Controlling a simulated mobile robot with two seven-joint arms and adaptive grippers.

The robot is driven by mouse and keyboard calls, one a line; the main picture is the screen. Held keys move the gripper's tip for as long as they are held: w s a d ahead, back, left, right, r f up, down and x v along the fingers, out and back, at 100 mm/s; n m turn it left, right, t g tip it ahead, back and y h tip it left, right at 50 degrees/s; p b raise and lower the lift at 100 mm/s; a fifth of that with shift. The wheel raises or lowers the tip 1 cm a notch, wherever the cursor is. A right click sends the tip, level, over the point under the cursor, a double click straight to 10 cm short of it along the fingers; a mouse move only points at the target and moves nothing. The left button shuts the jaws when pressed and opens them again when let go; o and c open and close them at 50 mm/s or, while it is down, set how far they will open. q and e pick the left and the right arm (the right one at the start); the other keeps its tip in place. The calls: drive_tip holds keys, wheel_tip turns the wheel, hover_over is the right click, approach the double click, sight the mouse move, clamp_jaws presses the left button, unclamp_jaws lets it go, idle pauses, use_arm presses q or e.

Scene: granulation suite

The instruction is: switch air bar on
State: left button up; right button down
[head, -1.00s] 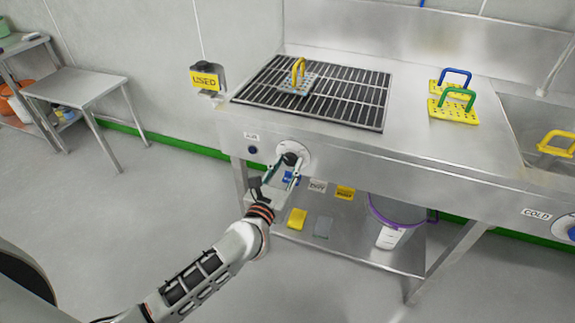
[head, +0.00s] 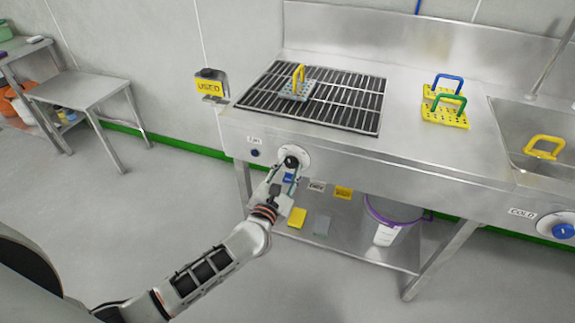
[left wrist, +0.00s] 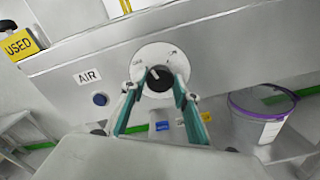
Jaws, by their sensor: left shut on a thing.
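The air control is a black knob (head: 291,161) on a round white plate on the bench's front panel, beside the AIR label (head: 254,140). In the left wrist view the knob (left wrist: 158,80) carries a white pointer line tilted up and slightly left. Small marks at the plate's upper left and upper right are too small to read surely. My left gripper (head: 286,172) is shut on the knob; in the left wrist view its teal fingers (left wrist: 157,90) grip it from both sides. My right gripper is in no view.
A blue button (left wrist: 100,99) sits left of the knob under the label. A black grate (head: 345,105) with a yellow-handled plate lies on the bench above. A USED holder (head: 211,86) hangs at the left corner. A purple-rimmed bucket (head: 393,222) stands on the shelf below.

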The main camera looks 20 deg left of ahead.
use_arm(q)
drive_tip(key=shift+r+m+p, duration=0.25)
drive_tip(key=shift+m+p, duration=0.4)
drive_tip(key=shift+m, duration=0.25)
drive_tip(key=shift+m+p, duration=0.65)
drive_tip(key=shift+m, duration=0.25)
drive_tip(key=m+p, duration=0.3)
drive_tip(key=m, duration=0.3)
drive_tip(key=shift+f+p, duration=0.2)
drive_tip(key=shift+p, duration=0.2)
drive_tip(key=shift+m+p, duration=0.45)
drive_tip(key=shift+m, duration=0.45)
drive_tip(key=shift+f+m, duration=0.1)
drive_tip(key=shift+m, duration=0.4)
drive_tip(key=o, duration=1)
drive_tip(key=shift+o, duration=0.5)
